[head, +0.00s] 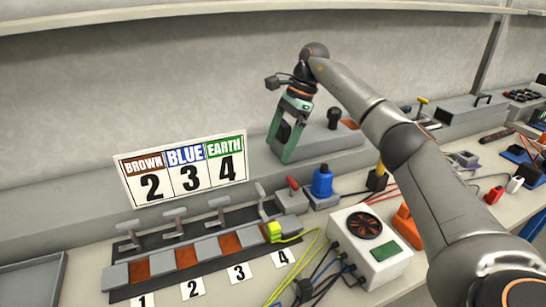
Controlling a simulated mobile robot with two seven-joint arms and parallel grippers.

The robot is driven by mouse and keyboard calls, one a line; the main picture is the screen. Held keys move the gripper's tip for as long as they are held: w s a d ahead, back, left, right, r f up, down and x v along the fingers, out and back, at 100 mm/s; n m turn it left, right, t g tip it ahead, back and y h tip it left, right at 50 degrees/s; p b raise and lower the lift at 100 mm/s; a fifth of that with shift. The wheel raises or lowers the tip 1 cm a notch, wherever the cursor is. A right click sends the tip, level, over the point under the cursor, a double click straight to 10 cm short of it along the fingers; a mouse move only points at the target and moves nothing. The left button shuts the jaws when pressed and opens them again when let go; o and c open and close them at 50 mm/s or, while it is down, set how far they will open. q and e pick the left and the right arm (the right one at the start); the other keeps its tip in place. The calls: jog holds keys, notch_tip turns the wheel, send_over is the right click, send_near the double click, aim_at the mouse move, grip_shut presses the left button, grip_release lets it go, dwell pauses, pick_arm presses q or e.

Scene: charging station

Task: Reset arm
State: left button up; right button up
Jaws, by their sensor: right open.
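My right arm reaches in from the lower right, bent at the top, with its gripper (279,142) hanging down in front of the grey ledge, right of the sign. The gripper has a green and dark body; it is open, and I see nothing held between its fingers. It is apart from the terminal strip (207,249) below. A yellow-green plug (274,231) sits at the right end of the strip, with a yellow-green cable running from it. My left gripper is not in view.
A sign (182,169) reads brown 2, blue 3, earth 4. Levers stand behind the strip. A white box with a fan (368,246), a blue connector (322,182), an orange clamp (407,226) and loose cables crowd the bench right of it. An empty grey tray (32,283) lies lower left.

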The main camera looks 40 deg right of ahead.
jog(key=shift+d+r, duration=0.1)
jog(key=shift+r, duration=0.15)
dwell(0.3)
